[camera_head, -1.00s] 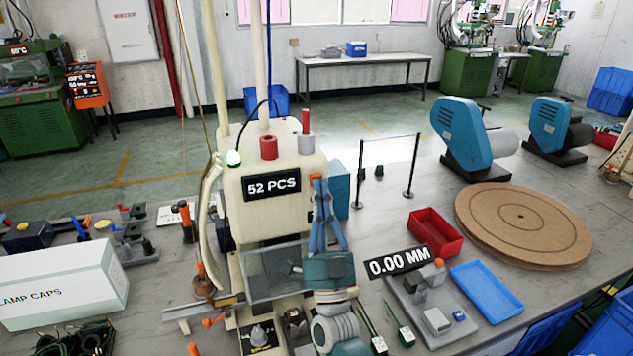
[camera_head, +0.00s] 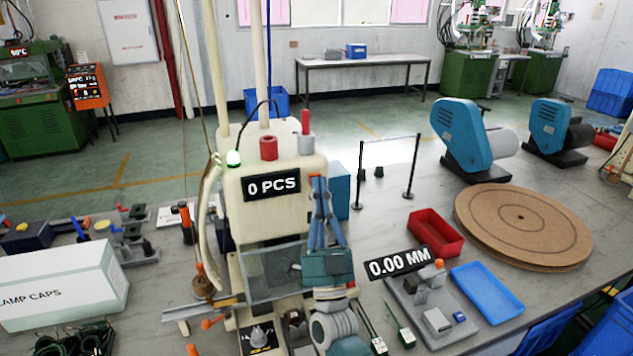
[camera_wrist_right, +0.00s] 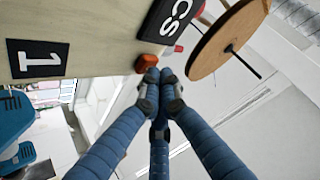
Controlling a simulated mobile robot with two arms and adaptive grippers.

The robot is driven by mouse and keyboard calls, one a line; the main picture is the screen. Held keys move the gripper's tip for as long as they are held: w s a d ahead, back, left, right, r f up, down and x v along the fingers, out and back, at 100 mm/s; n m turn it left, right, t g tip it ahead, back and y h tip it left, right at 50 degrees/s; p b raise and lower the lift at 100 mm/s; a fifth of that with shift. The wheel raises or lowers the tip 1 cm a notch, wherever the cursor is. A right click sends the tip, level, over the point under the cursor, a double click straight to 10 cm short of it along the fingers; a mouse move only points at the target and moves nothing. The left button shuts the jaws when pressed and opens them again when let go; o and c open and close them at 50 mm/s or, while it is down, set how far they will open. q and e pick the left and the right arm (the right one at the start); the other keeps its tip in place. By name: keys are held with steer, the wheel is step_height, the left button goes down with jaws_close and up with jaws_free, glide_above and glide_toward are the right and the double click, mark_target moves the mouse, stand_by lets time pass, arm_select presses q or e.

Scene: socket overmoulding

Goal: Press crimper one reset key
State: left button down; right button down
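The crimper (camera_head: 279,217) is a cream machine in the middle of the head view. Its counter display (camera_head: 272,185) reads 0 PCS. The orange reset key (camera_wrist_right: 147,63) shows in the right wrist view, on the cream housing beside the display's edge. My right gripper (camera_head: 319,182) has blue fingers pointing up along the crimper's right side. In the wrist view the fingertips (camera_wrist_right: 159,76) are drawn together right at the key; I cannot tell whether they touch it. Nothing is held. My left gripper is not in view.
A 0.00 MM gauge display (camera_head: 399,262), a red bin (camera_head: 436,238) and a blue tray (camera_head: 486,293) are right of the crimper. A round brown board (camera_head: 523,222) lies farther right.

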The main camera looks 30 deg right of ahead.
steer(key=shift+s, duration=0.1)
steer(key=shift+s+a, duration=0.25)
steer(key=shift+s, duration=0.55)
steer(key=shift+p, duration=0.3)
steer(key=s, duration=0.2)
steer(key=s+a+p, duration=0.1)
steer(key=s, duration=0.1)
steer(key=shift+s, duration=0.4)
